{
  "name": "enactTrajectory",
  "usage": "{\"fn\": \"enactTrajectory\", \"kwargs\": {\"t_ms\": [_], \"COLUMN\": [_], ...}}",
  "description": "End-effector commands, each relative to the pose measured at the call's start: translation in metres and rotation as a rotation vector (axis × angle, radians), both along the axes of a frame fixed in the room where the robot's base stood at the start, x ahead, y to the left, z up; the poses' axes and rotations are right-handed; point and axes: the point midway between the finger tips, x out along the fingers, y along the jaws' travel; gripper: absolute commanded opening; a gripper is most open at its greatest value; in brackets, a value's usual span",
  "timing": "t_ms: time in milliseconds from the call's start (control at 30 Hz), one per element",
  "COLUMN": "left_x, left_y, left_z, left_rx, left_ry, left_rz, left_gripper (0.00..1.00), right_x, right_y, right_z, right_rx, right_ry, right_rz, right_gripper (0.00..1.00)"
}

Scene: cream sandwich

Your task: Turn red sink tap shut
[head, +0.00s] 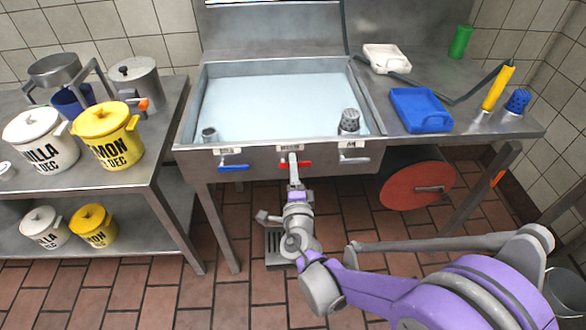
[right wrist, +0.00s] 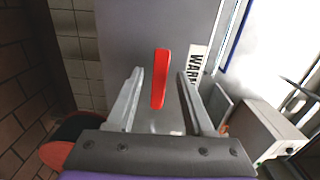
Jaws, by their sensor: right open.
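The red sink tap (head: 300,165) is a flat red lever on the front panel of the steel sink (head: 330,159), below the middle label. In the head view it lies roughly level, partly behind my right gripper (head: 293,163). In the right wrist view the red tap (right wrist: 159,78) stands between the two open fingers of my right gripper (right wrist: 158,80), with a gap on each side. I cannot see either finger touching it. My left gripper is not in view.
A blue lever (head: 233,168) sits left of the red one, and a grey lever (head: 354,160) sits right. The sink basin holds pale water and a metal cup (head: 349,121). A red disc (head: 417,186) hangs below at right. Pots stand on the left table (head: 165,125).

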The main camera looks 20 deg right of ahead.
Motion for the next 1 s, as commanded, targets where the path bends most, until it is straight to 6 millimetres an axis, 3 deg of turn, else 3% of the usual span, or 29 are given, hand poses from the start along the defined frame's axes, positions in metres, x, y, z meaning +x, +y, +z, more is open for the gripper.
{"fn": "enactTrajectory", "kwargs": {"t_ms": [267, 700, 1000], "left_x": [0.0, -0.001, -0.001], "left_y": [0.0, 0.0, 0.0], "left_z": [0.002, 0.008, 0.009], "left_rx": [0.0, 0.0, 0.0], "left_ry": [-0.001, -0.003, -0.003], "left_rz": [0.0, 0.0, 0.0], "left_gripper": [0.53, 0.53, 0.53], "right_x": [-0.016, -0.092, -0.103], "right_y": [0.006, 0.031, 0.033], "right_z": [0.001, 0.0, 0.0], "right_rx": [0.002, 0.001, 0.001], "right_ry": [-0.001, -0.001, 0.0], "right_rz": [0.002, 0.002, -0.001], "right_gripper": [0.53, 0.53, 0.53]}}
